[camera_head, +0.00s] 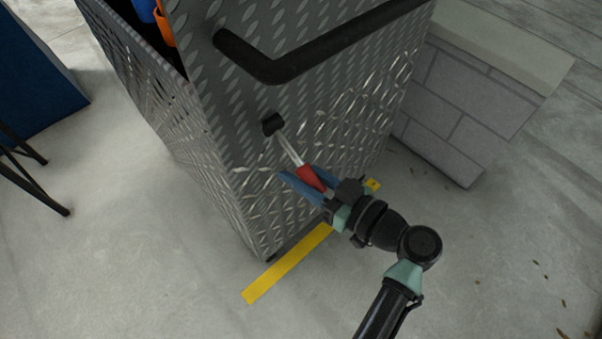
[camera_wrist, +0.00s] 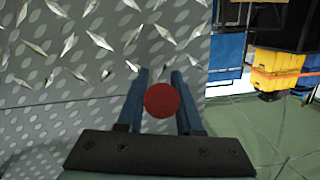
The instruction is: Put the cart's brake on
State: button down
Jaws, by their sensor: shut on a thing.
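The cart (camera_head: 330,100) is a box of grey diamond-plate metal with a black bar handle (camera_head: 330,48) across its upper part. The brake lever (camera_head: 290,148) is a thin silver rod with a red grip (camera_head: 312,178). It comes from a black pivot (camera_head: 272,123) on the cart's face and slants down to the right. My gripper (camera_head: 303,181) has blue fingers, one on each side of the red grip, and is shut on it. In the wrist view the round red end (camera_wrist: 162,100) sits between the two fingers (camera_wrist: 160,98). The cart plate (camera_wrist: 60,60) fills the left there.
A yellow floor strip (camera_head: 290,262) lies by the cart's base. A grey block wall piece (camera_head: 450,105) stands to the right of the cart. Dark thin legs (camera_head: 30,165) and a blue panel (camera_head: 35,75) are at the left. The concrete floor in front is mostly clear.

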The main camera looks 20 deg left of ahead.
jog(key=shift+a, duration=0.1)
jog(key=c, duration=0.6)
grip_release()
jog(key=v, duration=1.3)
jog(key=shift+f+p, duration=0.1)
jog(key=shift+p, duration=0.2)
